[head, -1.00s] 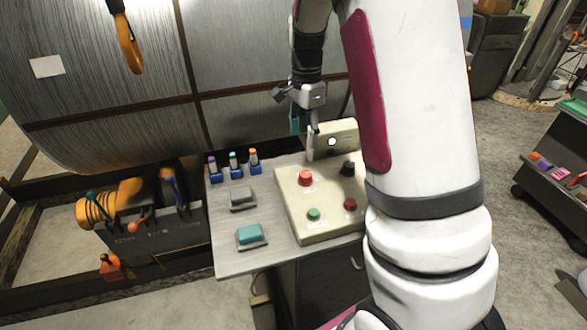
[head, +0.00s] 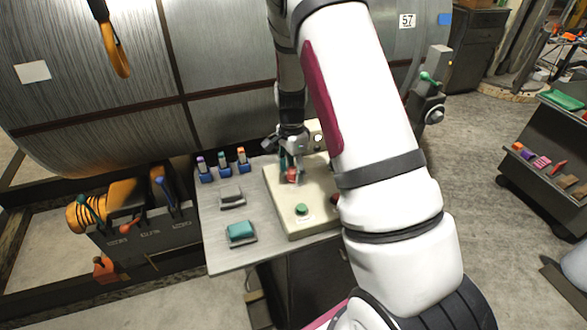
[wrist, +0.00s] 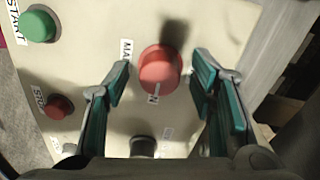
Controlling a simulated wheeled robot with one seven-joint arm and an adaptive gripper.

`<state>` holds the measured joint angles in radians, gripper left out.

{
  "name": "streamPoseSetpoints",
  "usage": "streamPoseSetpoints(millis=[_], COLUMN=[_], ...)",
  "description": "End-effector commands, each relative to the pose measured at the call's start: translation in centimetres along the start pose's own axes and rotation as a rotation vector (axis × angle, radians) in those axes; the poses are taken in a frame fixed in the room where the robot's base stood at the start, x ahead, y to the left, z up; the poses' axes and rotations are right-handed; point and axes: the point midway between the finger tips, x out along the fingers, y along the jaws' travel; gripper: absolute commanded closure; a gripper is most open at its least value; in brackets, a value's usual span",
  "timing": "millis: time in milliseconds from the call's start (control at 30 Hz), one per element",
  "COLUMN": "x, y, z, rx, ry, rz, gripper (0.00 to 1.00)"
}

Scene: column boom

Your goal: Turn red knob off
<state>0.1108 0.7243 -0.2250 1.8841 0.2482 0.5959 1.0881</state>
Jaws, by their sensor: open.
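The red knob (wrist: 159,68) sits on the cream control panel (wrist: 203,28), beside a label partly reading "MA" and "N". In the wrist view it lies between and a little beyond the teal pads of my gripper (wrist: 160,78), which is open. I see a gap between each pad and the knob. In the head view my gripper (head: 291,170) points down over the red knob (head: 292,176), which is partly hidden by the fingers. Whether the fingers are at the knob's height I cannot tell.
The panel also bears a green START button (wrist: 39,25), a red STOP button (wrist: 59,106) and a black knob (wrist: 143,146). Rocker switches (head: 241,231) and several small levers (head: 223,163) stand on the desk's left. A large metal cylinder (head: 90,60) rises behind.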

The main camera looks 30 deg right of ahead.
Motion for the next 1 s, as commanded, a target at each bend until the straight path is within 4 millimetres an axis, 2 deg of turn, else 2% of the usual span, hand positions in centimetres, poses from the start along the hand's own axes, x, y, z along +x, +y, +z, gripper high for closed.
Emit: streamPoseSetpoints(millis=[200, 400, 433, 767, 1000], x=[0.00, -0.01, -0.01, -0.01, -0.02], y=[-0.02, -0.01, -0.01, -0.02, -0.06], z=[-0.01, -0.01, -0.01, -0.01, -0.04], rx=[0.000, 0.001, 0.001, -0.031, -0.160], ry=[0.000, 0.000, 0.000, 0.001, 0.006], rz=[0.000, 0.000, 0.000, 0.000, -0.001], gripper=[0.49, 0.95, 0.98, 0.97, 0.97])
